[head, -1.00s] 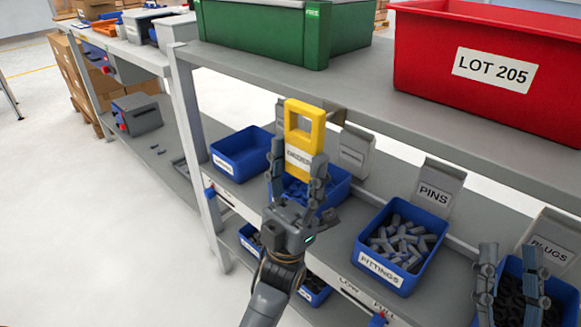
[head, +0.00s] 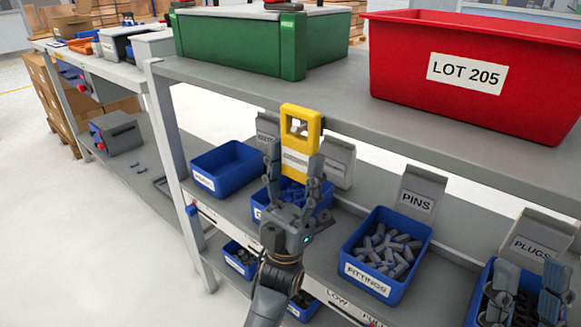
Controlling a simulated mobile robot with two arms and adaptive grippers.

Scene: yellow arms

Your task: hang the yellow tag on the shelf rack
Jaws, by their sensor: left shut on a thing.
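The yellow tag (head: 301,111) is an upright plate with a square opening at the top and a white label lower down. My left gripper (head: 294,172) is shut on its lower part and holds it at the front edge of the upper shelf (head: 380,140) of the rack. A small metal piece at the shelf edge lies behind the tag and partly shows through the opening. I cannot tell whether the tag touches it. My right gripper (head: 527,285) is at the lower right, its fingers apart and empty, in front of the PLUGS bin.
Blue bins stand on the lower shelf, including the FITTINGS bin (head: 352,267) and the PLUGS bin (head: 478,300). A green crate (head: 240,45) and a red LOT 205 bin (head: 420,95) sit on the upper shelf. Open floor (head: 80,230) lies to the left.

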